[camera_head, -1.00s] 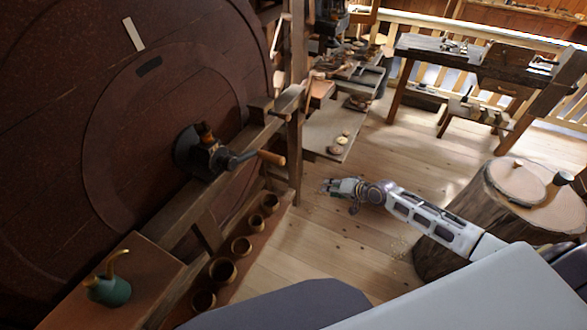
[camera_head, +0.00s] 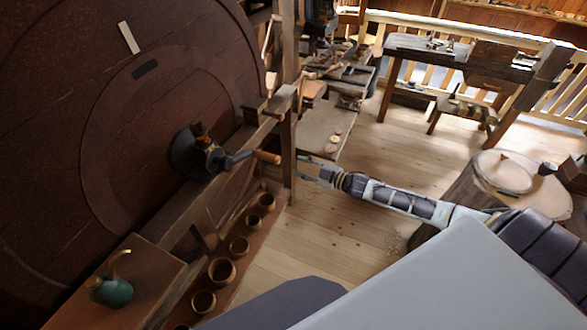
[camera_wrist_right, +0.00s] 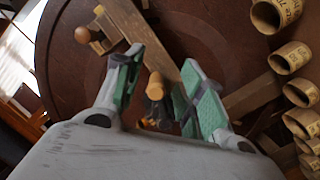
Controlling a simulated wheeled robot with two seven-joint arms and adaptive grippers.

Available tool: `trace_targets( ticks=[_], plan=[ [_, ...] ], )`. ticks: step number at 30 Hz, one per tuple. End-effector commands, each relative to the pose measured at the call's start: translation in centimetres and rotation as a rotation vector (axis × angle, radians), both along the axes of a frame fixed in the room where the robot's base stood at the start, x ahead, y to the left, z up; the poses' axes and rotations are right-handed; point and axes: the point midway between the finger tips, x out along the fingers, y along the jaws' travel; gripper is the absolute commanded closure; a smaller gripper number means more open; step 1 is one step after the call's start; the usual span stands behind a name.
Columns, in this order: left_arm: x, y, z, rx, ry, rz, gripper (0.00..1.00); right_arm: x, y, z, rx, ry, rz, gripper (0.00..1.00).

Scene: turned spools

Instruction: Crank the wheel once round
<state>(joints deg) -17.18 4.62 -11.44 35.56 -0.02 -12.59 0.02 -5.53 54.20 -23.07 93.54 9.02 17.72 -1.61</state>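The big dark red-brown wheel (camera_head: 110,110) fills the left of the head view, with a pale mark near its rim and a black mark on the inner ring. At its hub is a dark metal crank (camera_head: 205,155) with a wooden handle (camera_head: 267,157) pointing right. My right gripper (camera_head: 305,168) is right of the handle and apart from it. In the right wrist view my right gripper (camera_wrist_right: 158,88) is open, with green-padded fingers spread and the wooden handle (camera_wrist_right: 155,85) showing between them, farther off. My left gripper is not in view.
A wooden post (camera_head: 290,140) and beam stand beside the crank. Several round wooden cups (camera_head: 222,270) line a low shelf. A green oil can (camera_head: 112,290) is on a bench at lower left. A tree stump (camera_head: 470,190) stands at right. Floor is clear between.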

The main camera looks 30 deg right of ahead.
Motion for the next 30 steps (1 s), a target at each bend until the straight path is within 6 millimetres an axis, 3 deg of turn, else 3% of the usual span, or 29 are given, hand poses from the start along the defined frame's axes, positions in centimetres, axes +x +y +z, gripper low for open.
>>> trace_targets(
  ticks=[4, 10, 30],
  plan=[
    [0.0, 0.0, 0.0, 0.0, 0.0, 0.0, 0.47, -1.0, 1.9, 1.6, -0.148, -0.178, 0.12, 0.61],
    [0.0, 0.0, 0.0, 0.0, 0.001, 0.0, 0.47, -1.8, 3.0, 3.0, -0.253, -0.327, 0.184, 0.61],
    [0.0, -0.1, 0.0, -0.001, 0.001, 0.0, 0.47, -1.7, 3.0, 3.0, -0.307, -0.363, 0.186, 0.61]
  ],
)
